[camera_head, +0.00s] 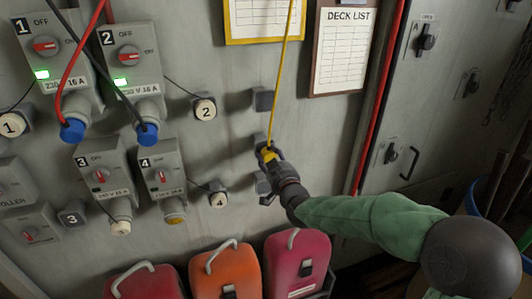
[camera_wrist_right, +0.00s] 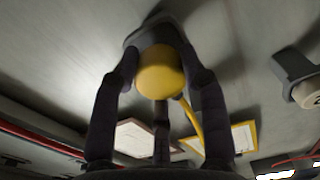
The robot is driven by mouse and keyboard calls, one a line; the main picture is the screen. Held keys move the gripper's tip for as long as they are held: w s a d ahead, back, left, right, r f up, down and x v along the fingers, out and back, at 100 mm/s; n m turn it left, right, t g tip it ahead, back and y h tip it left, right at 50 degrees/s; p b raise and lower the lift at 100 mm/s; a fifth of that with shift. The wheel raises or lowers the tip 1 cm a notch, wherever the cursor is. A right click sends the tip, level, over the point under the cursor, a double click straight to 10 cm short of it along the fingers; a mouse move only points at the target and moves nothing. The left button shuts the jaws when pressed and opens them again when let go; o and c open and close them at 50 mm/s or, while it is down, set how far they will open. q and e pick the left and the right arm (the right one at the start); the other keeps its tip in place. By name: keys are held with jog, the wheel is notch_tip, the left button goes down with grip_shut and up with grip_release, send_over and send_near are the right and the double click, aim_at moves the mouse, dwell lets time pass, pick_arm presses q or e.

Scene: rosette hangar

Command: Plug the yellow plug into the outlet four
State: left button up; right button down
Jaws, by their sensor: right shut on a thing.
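The yellow plug (camera_head: 267,154) is in my right gripper (camera_head: 270,160), at a grey wall holder right of the outlets. Its yellow cable (camera_head: 281,80) runs up the wall. In the right wrist view the fingers of my right gripper (camera_wrist_right: 160,85) close around the round yellow plug (camera_wrist_right: 160,72); a grey holder (camera_wrist_right: 150,32) is right behind it. Whether the plug still touches the holder I cannot tell. Outlet four (camera_head: 163,175) is to the left, its yellow socket (camera_head: 175,220) showing at the bottom. Cap 4 (camera_head: 218,200) sits on a wall peg beside it. My left gripper is out of view.
Outlets 1 (camera_head: 45,55) and 2 (camera_head: 130,60) hold blue plugs with red and black cables. Outlet 3 (camera_head: 100,175) has a pale cap at its bottom. Red and orange cases (camera_head: 232,272) stand below. A deck list board (camera_head: 343,50) hangs above.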

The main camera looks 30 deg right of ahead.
aim_at(270, 158)
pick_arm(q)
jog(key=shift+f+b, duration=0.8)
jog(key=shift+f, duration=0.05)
pick_arm(e)
jog(key=shift+s+a, duration=0.2)
jog(key=shift+s, duration=0.95)
jog(key=shift+s+a, duration=0.15)
jog(key=shift+s, duration=0.95)
